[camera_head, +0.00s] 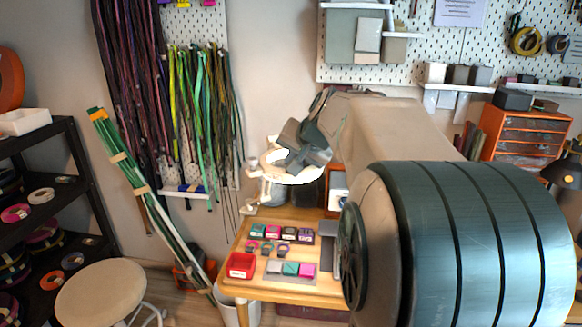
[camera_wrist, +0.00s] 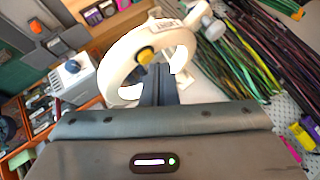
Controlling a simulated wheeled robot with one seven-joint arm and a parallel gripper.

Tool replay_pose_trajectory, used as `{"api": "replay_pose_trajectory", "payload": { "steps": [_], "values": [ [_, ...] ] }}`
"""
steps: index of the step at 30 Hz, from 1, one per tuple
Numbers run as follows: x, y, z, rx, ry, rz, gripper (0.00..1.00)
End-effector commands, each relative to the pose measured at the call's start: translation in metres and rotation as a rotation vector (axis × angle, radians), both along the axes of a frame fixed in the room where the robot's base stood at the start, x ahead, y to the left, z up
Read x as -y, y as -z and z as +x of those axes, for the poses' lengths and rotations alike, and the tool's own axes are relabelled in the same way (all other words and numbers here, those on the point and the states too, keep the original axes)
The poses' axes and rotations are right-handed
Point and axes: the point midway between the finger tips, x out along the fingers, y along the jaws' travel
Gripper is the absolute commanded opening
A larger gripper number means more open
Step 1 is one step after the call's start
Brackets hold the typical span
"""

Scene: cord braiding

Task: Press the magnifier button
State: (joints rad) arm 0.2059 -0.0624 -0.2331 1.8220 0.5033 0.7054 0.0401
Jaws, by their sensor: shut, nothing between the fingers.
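The magnifier (camera_wrist: 122,56) is a white ring with a jointed white arm, and fills the top middle of the wrist view. Its round yellow button (camera_wrist: 145,54) sits on the ring's face. My gripper (camera_wrist: 157,70) is shut and empty, its dark fingertips just below the button in the picture. I cannot tell whether they touch it. In the head view the magnifier (camera_head: 290,179) stands above the back of the wooden table, partly covered by my gripper (camera_head: 287,150). The button is not seen there.
A white device with a knob (camera_wrist: 73,75) is left of the magnifier in the wrist view. Hanging cords (camera_wrist: 250,55) are at right. My arm hides the table's right side.

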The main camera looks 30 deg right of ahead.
Motion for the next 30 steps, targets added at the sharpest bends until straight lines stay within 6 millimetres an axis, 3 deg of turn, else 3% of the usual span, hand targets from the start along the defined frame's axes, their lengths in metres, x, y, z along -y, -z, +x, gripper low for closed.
{"api": "replay_pose_trajectory", "payload": {
  "steps": [11,30],
  "values": [
    [0.0,-0.005,0.0,0.001,0.0,0.0,0.0],
    [0.0,-0.063,0.0,0.001,-0.001,-0.001,0.0]
  ]
}}
